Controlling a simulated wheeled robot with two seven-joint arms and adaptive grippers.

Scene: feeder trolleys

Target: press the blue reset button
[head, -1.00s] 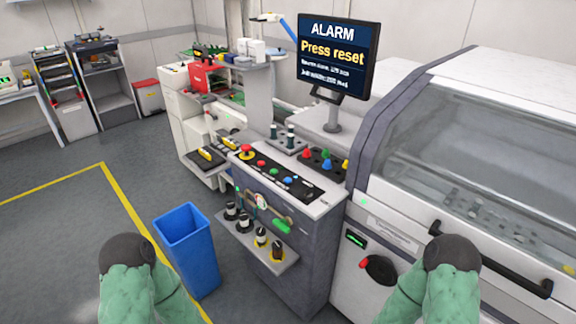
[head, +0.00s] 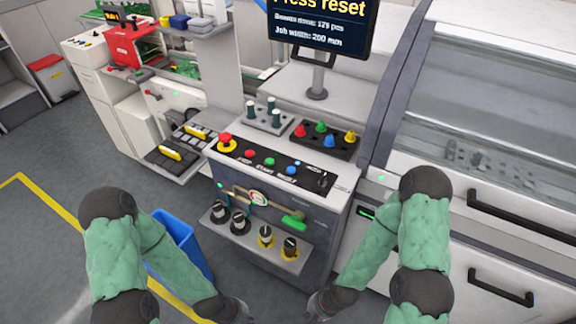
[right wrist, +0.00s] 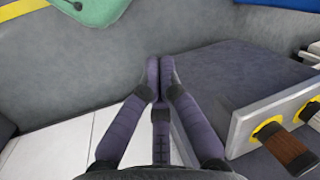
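The blue reset button (head: 291,170) is on the black strip of the control panel (head: 340,182), right of a green button (head: 269,161) and left of a black knob (head: 322,182). Nothing covers it. My right gripper (head: 322,306) is low in the head view, below the panel and apart from it. In the right wrist view its fingers (right wrist: 160,82) meet at the tips with nothing between them. My left gripper (head: 236,312) is at the bottom edge of the head view, partly cut off, so its fingers are unclear. The blue button is out of the right wrist view.
A red emergency stop (head: 227,143) and a red button (head: 249,153) share the panel. Behind is a block with coloured pegs (head: 325,140). A shelf with several knobs (head: 255,240) juts out below. The monitor (head: 322,28) reads "Press reset". A blue bin (head: 172,232) stands left.

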